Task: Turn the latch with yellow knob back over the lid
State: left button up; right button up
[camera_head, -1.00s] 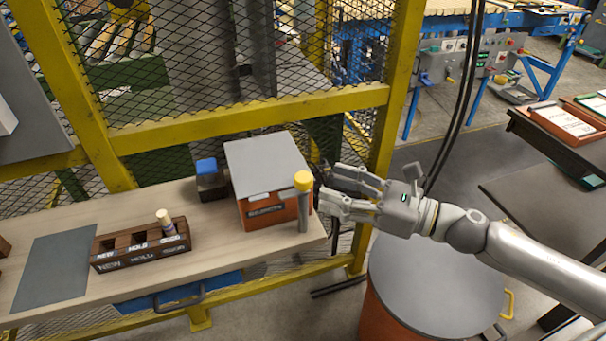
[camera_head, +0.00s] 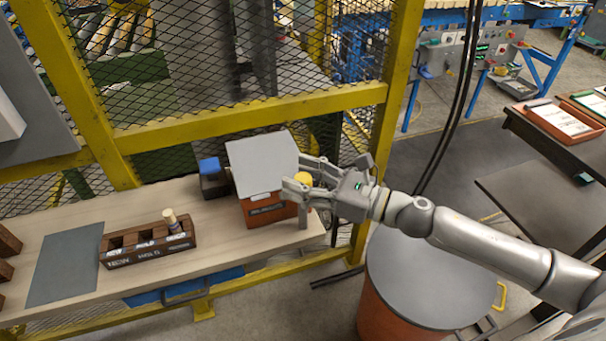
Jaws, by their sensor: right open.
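The latch's yellow knob (camera_head: 304,179) shows between the fingers of my right gripper (camera_head: 297,175), at the right side of the box. Its grey post (camera_head: 303,216) stands below, at the box's front right corner. The fingers hide part of the knob. My right gripper is open, with its fingers on either side of the knob; I cannot tell whether they touch it. The grey lid (camera_head: 262,160) lies on the orange box (camera_head: 262,212), which has a dark label on its front. My left gripper is not in view.
A dark wooden rack (camera_head: 145,245) with one peg stands on the bench left of the box. A small blue-topped block (camera_head: 210,166) sits behind. Yellow mesh fencing (camera_head: 250,108) runs behind the bench. A grey-topped drum (camera_head: 430,275) stands at right.

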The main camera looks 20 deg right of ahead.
jog(key=c, duration=1)
